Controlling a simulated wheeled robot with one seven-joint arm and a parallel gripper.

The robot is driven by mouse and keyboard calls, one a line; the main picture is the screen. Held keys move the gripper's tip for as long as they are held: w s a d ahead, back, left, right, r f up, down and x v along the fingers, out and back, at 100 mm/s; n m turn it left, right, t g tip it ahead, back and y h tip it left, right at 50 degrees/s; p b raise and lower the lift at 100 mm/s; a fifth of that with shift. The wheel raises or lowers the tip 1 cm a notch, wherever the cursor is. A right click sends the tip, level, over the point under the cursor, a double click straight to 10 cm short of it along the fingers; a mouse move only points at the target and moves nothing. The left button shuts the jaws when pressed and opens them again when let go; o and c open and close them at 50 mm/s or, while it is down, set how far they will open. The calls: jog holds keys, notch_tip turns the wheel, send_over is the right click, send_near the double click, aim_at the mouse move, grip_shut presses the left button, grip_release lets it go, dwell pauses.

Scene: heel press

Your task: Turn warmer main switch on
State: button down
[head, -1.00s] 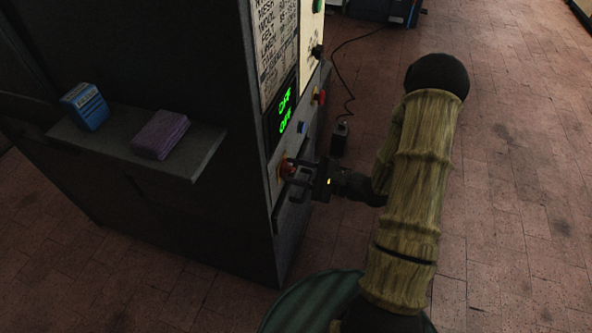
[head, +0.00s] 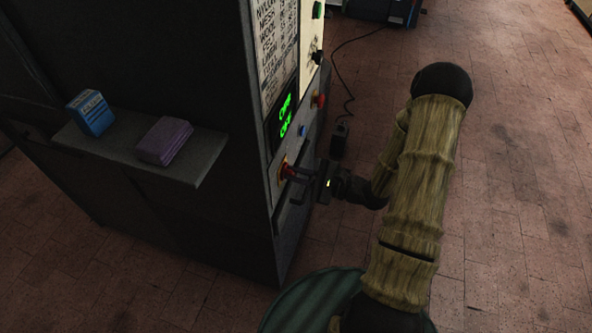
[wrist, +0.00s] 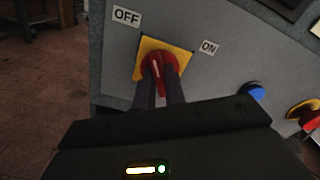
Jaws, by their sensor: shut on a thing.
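The main switch is a red rotary knob (wrist: 158,62) on a yellow plate (wrist: 178,53). In the wrist view, an OFF label (wrist: 126,16) lies up and left of it, an ON label (wrist: 209,47) to its right. The knob's white mark points up and slightly left, nearer OFF than ON. My gripper (wrist: 159,82) is shut on the knob, one dark finger on each side. In the head view my gripper (head: 292,175) reaches the red knob (head: 283,170) low on the panel from the right. The fingers partly cover it there.
Above the knob is a green-lit display (head: 285,115), its text not clearly legible now. A blue button (wrist: 250,92) and a red button on yellow (wrist: 304,112) sit to the right in the wrist view. A side shelf (head: 190,165) holds a blue box (head: 90,110) and a purple block (head: 164,140).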

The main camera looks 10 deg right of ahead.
jog(key=m+p, duration=0.4)
jog(key=m, duration=0.1)
jog(key=m+p, duration=0.3)
jog(key=shift+r, duration=0.25)
jog(key=m+p, duration=0.3)
jog(key=m, duration=0.1)
jog(key=shift+m, duration=0.3)
jog(key=shift+f+m+p, duration=0.15)
jog(key=shift+m+p, duration=0.75)
jog(key=shift+m, duration=0.5)
jog(key=c, duration=1.5)
grip_release()
jog(key=shift+o, duration=0.2)
jog(key=shift+f, duration=0.1)
